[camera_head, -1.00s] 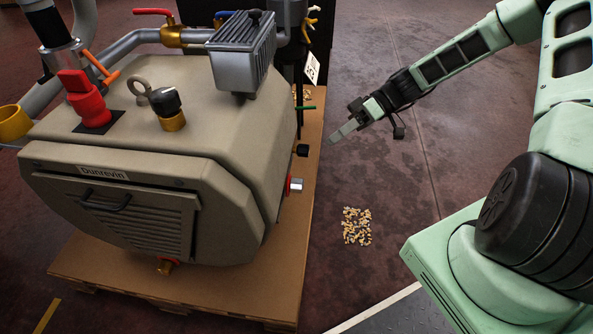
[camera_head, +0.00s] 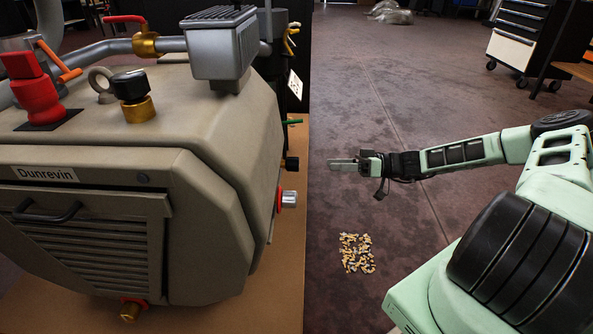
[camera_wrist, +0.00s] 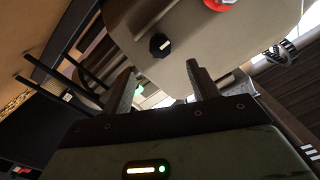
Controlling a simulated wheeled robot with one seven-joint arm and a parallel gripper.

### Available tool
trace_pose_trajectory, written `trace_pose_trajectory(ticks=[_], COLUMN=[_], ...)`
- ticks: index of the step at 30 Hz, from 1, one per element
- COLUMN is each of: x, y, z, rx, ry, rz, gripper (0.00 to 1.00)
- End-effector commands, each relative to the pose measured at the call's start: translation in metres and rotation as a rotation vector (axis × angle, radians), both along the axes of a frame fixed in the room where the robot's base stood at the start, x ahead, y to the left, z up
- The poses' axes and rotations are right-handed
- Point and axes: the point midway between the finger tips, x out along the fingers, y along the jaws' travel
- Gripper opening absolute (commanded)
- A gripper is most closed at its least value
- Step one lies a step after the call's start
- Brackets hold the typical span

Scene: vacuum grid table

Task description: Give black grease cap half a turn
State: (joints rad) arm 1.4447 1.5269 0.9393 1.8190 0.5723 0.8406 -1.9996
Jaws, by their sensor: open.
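A small black cap (camera_head: 291,163) sticks out of the right side of the beige Dunrevin machine (camera_head: 222,160), above a silver fitting with a red ring. In the wrist view what looks like the same black cap (camera_wrist: 160,45) lies beyond and between my fingertips, on the beige wall. My gripper (camera_head: 337,164) is to the right of the cap at about its height in the picture, with a gap between. In the wrist view my gripper (camera_wrist: 160,69) has its fingers apart and nothing between them. A second, larger black cap (camera_head: 130,85) sits on a brass collar on top.
The silver fitting (camera_head: 289,198) with its red ring is close below the side cap. The machine stands on a brown pallet base (camera_head: 285,265). A patch of small yellowish pieces (camera_head: 356,253) lies on the floor. A drawer cabinet (camera_head: 519,38) stands far back; floor between is open.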

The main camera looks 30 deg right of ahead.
Motion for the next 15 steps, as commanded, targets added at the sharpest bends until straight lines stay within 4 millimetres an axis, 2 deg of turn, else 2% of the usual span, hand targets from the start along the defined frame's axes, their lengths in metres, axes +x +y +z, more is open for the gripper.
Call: trace_pose_trajectory(ticks=[1,9,15], x=[0.006,0.035,0.053], y=[0.01,0.058,0.084], z=[-0.005,-0.005,-0.004], rx=[0.001,0.0,-0.001], ry=[0.0,0.0,0.0], rz=[0.004,0.004,0.003], gripper=[0.59,0.59,0.59])
